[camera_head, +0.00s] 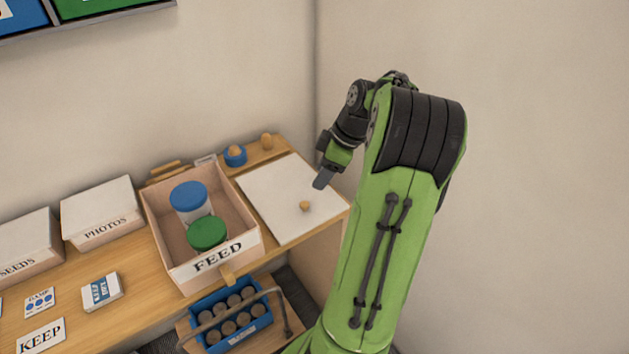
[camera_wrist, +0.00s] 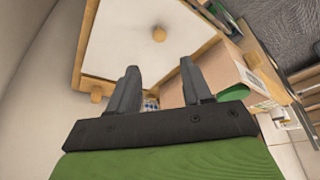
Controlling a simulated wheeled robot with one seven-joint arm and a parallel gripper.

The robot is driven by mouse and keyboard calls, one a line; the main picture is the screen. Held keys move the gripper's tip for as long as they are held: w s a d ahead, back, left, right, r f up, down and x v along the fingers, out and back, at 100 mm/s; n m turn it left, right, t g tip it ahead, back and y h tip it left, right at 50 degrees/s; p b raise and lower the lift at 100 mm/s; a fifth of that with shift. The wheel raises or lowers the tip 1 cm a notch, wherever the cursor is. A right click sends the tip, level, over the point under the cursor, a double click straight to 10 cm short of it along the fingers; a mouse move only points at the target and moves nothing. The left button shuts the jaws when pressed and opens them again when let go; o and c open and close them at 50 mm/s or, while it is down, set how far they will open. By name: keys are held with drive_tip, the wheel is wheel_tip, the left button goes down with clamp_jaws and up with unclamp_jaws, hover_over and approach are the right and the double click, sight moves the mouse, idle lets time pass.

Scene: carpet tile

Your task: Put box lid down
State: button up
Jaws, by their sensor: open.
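The box lid is a flat white panel (camera_head: 275,195) with a small round wooden knob (camera_head: 305,206). It lies at the right end of the wooden shelf, right of the open FEED box (camera_head: 167,235). In the wrist view the lid (camera_wrist: 120,40) shows with its knob (camera_wrist: 159,33) above my fingers. The FEED box holds a blue-lidded jar (camera_head: 189,199) and a green-lidded jar (camera_head: 207,233). My gripper (camera_head: 320,183) is over the lid's right side, apart from the knob. In the wrist view my gripper (camera_wrist: 158,82) is open, with nothing between its fingers.
Closed PHOTOS (camera_head: 98,210) and SEEDS (camera_head: 28,245) boxes stand to the left. A blue crate of brown-topped items (camera_head: 232,315) sits lower, in front of the shelf. A wall closes the right side.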

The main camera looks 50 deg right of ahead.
drive_tip(key=w+a+r+m+g+h, duration=0.1)
drive_tip(key=a+r, duration=0.3)
drive_tip(key=a, duration=0.6)
drive_tip(key=w+a+r+m+h, duration=0.1)
drive_tip(key=a+r, duration=0.2)
drive_tip(key=a, duration=0.7)
drive_tip(key=s+a+m+t, duration=0.2)
drive_tip(key=s+a+m, duration=0.1)
drive_tip(key=s+a, duration=0.8)
drive_tip(key=shift+s+a+r+t, duration=0.15)
drive_tip(key=shift+s+a+t, duration=0.05)
drive_tip(key=shift+a+t, duration=0.1)
